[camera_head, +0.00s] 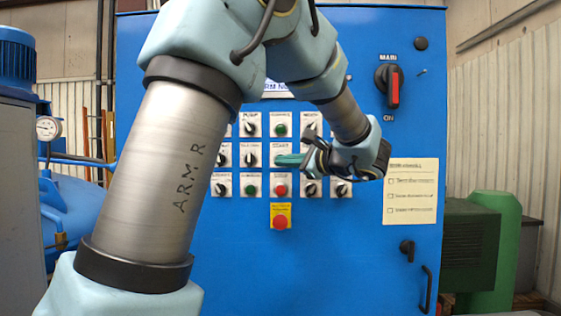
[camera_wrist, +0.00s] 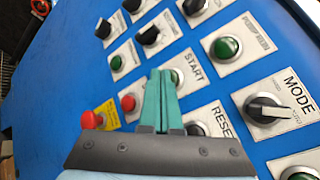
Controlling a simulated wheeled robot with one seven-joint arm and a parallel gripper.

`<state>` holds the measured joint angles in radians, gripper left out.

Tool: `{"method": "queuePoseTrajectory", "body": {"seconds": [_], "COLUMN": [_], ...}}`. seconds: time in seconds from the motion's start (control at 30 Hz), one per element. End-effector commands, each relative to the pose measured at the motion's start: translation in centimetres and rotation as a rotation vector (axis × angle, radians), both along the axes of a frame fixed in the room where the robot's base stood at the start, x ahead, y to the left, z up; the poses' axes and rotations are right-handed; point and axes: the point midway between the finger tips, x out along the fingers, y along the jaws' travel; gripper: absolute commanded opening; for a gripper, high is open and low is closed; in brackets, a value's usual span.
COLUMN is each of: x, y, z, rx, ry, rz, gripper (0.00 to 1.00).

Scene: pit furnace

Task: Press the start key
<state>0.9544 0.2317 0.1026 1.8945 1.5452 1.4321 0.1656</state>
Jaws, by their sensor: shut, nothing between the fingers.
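The START plate (camera_wrist: 194,66) is on the blue panel in the wrist view. Its green key (camera_wrist: 176,77) shows only as an edge beside my fingertips. My gripper (camera_wrist: 160,73) has two teal fingers lying together, with nothing between them, and the tips overlap the left part of the START plate. In the head view, the START plate (camera_head: 282,148) sits in the middle row of controls. My gripper (camera_head: 278,161) reaches in from the right and covers the key there. I cannot tell whether the tips touch the key.
A red button (camera_wrist: 128,103), a red emergency stop (camera_wrist: 90,120), a MODE knob (camera_wrist: 267,107) and a green button (camera_wrist: 227,47) surround the fingers. In the head view, a main switch (camera_head: 392,87) is at upper right. My arm hides part of the panel.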

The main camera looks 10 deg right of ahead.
Motion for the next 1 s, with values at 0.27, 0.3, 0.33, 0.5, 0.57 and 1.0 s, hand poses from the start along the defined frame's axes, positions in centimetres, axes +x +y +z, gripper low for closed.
{"method": "queuePoseTrajectory", "body": {"seconds": [0.27, 0.3, 0.33, 0.5, 0.57, 1.0], "x": [0.3, 0.3, 0.3, 0.3, 0.2, -1.3], "y": [0.0, 0.0, 0.0, 0.0, 0.0, 0.3], "z": [0.0, 0.0, 0.0, 0.0, -0.1, -0.1], "rx": [0.000, 0.000, 0.000, 0.000, 0.000, 0.000], "ry": [0.000, 0.000, 0.000, 0.000, 0.000, 0.000], "rz": [0.000, 0.000, 0.000, 0.000, 0.000, 0.000], "gripper": [0.00, 0.00, 0.00, 0.00, 0.00, 0.00]}}
